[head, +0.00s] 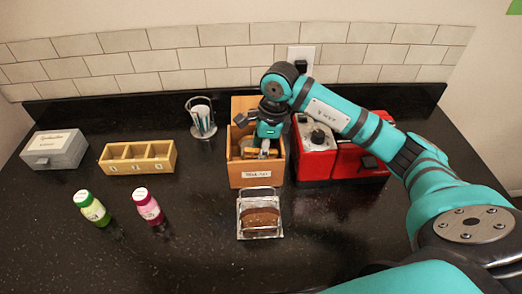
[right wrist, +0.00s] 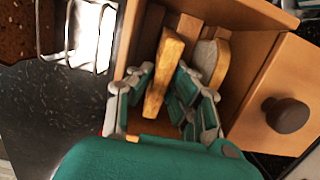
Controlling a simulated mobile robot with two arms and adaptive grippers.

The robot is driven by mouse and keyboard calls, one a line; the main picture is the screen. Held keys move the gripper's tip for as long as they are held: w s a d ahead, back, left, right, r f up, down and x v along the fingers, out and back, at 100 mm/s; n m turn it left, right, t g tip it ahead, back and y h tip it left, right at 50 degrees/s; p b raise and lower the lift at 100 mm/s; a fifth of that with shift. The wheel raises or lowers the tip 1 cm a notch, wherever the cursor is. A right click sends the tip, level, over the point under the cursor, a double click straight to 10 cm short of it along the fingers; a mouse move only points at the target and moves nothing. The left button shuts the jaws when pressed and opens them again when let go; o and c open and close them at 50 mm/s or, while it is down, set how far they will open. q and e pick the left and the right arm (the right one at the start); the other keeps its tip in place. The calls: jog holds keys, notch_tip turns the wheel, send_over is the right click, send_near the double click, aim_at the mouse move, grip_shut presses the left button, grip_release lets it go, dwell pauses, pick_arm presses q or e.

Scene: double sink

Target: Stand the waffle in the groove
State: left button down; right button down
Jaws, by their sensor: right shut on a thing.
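My right gripper (head: 264,146) reaches down into an open wooden box (head: 243,179) at the centre of the counter. In the right wrist view, its grey-tipped fingers (right wrist: 158,102) are shut on a thin golden slab (right wrist: 170,62), seen edge-on, which looks like the waffle. The slab is upright and slightly tilted, still within the box walls. Its face is mostly hidden. My left gripper is not in view.
A pale slice (right wrist: 212,60) leans inside the box beside the fingers. A red toaster (head: 317,163) stands close right of the box. A glass holder (head: 201,118), divided wooden tray (head: 138,165), grey box (head: 53,150) and green (head: 93,208) and pink (head: 148,207) bottles stand left.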

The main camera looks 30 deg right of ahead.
dwell(0.3)
jog(key=c, duration=1.6)
grip_release()
jog(key=o, duration=0.4)
jog(key=shift+w+f, duration=0.1)
jog(key=shift+w, duration=0.05)
jog(key=o, duration=0.3)
jog(key=shift+s, duration=0.2)
